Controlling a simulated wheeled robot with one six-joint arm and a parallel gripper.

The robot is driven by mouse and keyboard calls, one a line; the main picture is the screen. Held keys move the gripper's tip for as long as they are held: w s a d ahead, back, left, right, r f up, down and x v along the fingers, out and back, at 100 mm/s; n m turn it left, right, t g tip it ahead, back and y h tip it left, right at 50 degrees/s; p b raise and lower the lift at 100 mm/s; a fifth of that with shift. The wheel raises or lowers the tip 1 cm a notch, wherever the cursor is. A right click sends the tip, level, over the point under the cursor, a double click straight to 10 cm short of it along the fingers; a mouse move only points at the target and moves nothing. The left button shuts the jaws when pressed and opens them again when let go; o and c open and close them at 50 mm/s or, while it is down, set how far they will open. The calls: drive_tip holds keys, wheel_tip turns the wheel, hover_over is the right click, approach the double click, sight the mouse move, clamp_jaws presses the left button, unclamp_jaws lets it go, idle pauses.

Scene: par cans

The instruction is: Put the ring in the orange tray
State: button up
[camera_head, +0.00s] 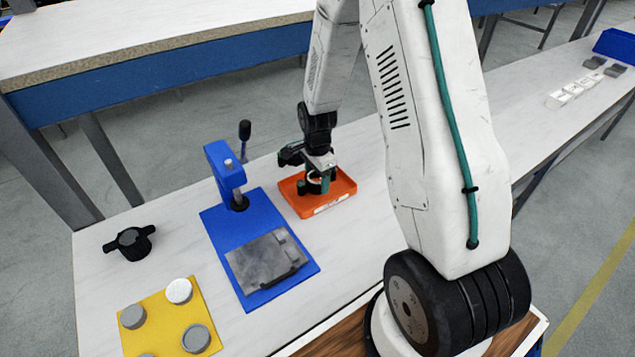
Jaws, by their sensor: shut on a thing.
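The orange tray (347,190) lies on the white bench, right of the blue press. My gripper (317,186) points down over the tray, its fingertips at or just above the tray floor. It is shut on the ring (316,178), a small pale band that shows between the dark green fingers. The fingers hide most of the ring. I cannot tell whether the ring touches the tray floor. A white label shows on the tray's front wall.
A blue press (222,172) on a blue base with a grey plate stands left of the tray. A yellow mat (165,318) with several round grey and white pieces lies front left. A black knobbed part (131,243) sits far left. Small grey and white blocks lie far right.

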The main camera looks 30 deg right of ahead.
drive_tip(key=shift+w+d, duration=0.5)
drive_tip(key=shift+w, duration=0.2)
drive_tip(key=shift+f, duration=1.8)
drive_tip(key=shift+f, duration=0.15)
drive_tip(key=o, duration=0.9)
